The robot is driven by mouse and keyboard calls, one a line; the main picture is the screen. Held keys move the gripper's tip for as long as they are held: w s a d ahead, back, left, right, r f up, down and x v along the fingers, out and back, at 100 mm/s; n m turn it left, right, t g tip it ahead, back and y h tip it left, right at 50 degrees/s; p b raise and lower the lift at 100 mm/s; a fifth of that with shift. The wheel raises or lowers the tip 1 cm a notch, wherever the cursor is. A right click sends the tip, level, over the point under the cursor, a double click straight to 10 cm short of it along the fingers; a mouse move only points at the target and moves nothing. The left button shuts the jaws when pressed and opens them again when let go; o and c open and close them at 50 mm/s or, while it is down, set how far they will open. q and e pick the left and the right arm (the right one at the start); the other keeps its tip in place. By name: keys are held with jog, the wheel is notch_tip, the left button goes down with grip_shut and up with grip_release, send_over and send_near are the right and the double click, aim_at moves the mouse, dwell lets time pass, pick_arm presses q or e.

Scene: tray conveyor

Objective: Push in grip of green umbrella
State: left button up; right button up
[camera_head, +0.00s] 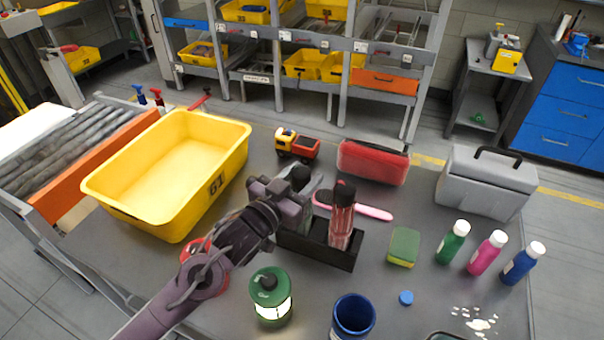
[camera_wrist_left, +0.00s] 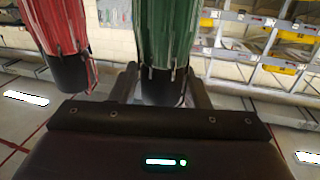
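The green umbrella (camera_wrist_left: 160,40) fills the upper middle of the left wrist view, with its dark grip (camera_wrist_left: 158,86) between the fingers of my left gripper. I cannot tell whether the fingers press on it. In the head view, my left gripper (camera_head: 306,190) is at the left end of the black holder (camera_head: 318,248) and hides most of the green umbrella; its dark top (camera_head: 298,176) shows. The red umbrella (camera_head: 341,222) stands upright in the holder, grip up, just right of the gripper. It also shows in the left wrist view (camera_wrist_left: 56,30). My right gripper is not in view.
A yellow crate (camera_head: 102,193) stands left of my arm. A green lantern (camera_head: 270,297) and blue cup (camera_head: 353,318) stand in front. A sponge (camera_head: 404,247), several bottles and a grey toolbox (camera_head: 486,183) are right. A toy truck (camera_head: 297,145) and red case (camera_head: 372,162) lie behind.

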pick_arm(q)
jog(key=shift+o, duration=1.2)
jog(key=shift+r, duration=0.1)
jog(key=b+v, duration=0.3)
jog(key=v, duration=0.9)
jog(key=shift+b, duration=0.35)
